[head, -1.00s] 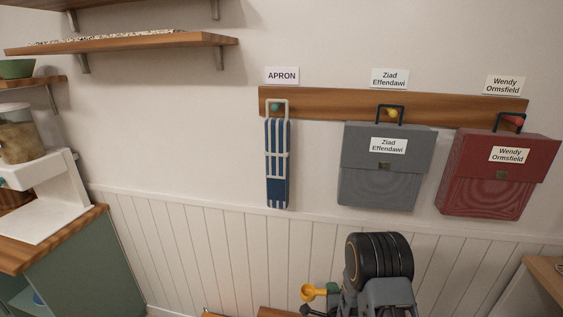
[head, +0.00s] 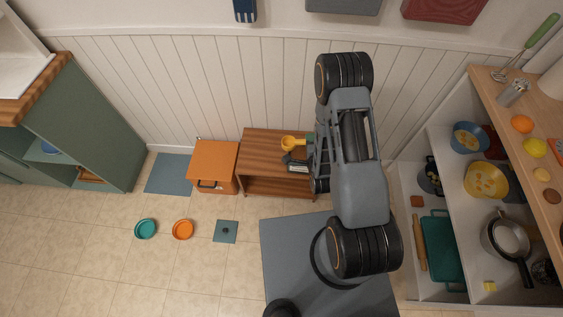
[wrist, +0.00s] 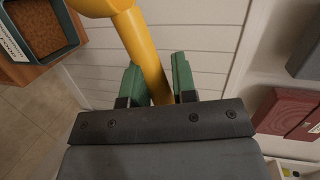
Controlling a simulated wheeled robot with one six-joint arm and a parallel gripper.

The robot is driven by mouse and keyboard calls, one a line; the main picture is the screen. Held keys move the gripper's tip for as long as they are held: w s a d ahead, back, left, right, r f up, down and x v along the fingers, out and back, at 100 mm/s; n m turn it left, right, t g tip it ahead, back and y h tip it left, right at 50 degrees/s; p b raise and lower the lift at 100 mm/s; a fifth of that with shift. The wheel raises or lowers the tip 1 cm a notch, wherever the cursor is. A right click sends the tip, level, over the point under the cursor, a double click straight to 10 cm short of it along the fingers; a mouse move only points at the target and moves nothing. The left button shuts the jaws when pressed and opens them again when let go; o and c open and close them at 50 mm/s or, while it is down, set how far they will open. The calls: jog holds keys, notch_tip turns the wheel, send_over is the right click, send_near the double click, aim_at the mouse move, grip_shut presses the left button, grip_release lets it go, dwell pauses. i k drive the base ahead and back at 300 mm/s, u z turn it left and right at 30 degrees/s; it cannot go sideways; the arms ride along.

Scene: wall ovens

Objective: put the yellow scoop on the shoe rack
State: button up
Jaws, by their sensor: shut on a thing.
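The yellow scoop (head: 289,143) is held by my gripper (head: 305,147) over the wooden shoe rack (head: 262,140), which stands against the white panelled wall. In the wrist view the scoop's yellow handle (wrist: 144,50) runs between the green fingertips of my gripper (wrist: 158,80), which is shut on it. The scoop's head is cut off at the top of that view. The rack has a top board and a lower shelf; my arm hides its right part. I cannot tell how high the scoop is above the board.
An orange box (head: 211,162) stands left of the rack. A labelled bin with brown contents (wrist: 38,28) is close to the scoop in the wrist view. Shelves with pans and bowls (head: 432,200) stand at the right. Two bowls (head: 146,229) (head: 182,229) lie on the open floor.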

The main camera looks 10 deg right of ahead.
aim_at(259, 158)
jog(key=u, duration=1.5)
jog(key=i, duration=0.7)
jog(key=u, duration=0.5)
